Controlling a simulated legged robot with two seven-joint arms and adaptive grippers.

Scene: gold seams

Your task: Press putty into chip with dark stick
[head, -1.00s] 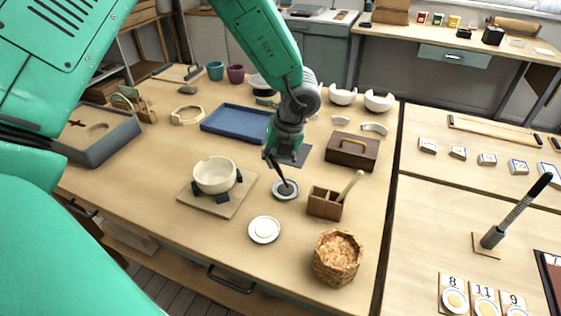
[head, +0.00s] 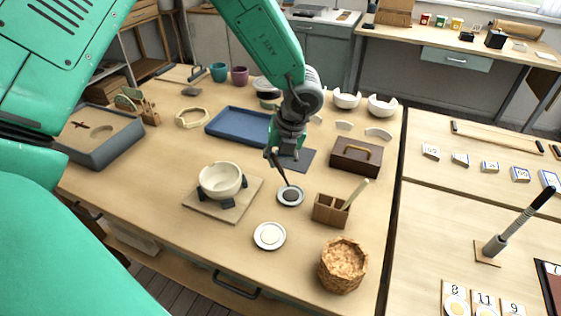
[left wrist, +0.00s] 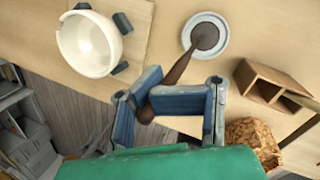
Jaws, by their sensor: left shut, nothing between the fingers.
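The cream bowl (head: 222,181) stands on a wooden board between dark supports. The dark stick (left wrist: 178,70) slants from the small pale dish with a dark middle (head: 290,202) up to my left gripper (head: 273,152). A white dish with a pale round content (head: 270,236) lies in front. My right gripper is out of view.
A wooden holder with a pale stick (head: 331,210) and a cork-like pot (head: 343,266) stand at right. The table's front left is clear.

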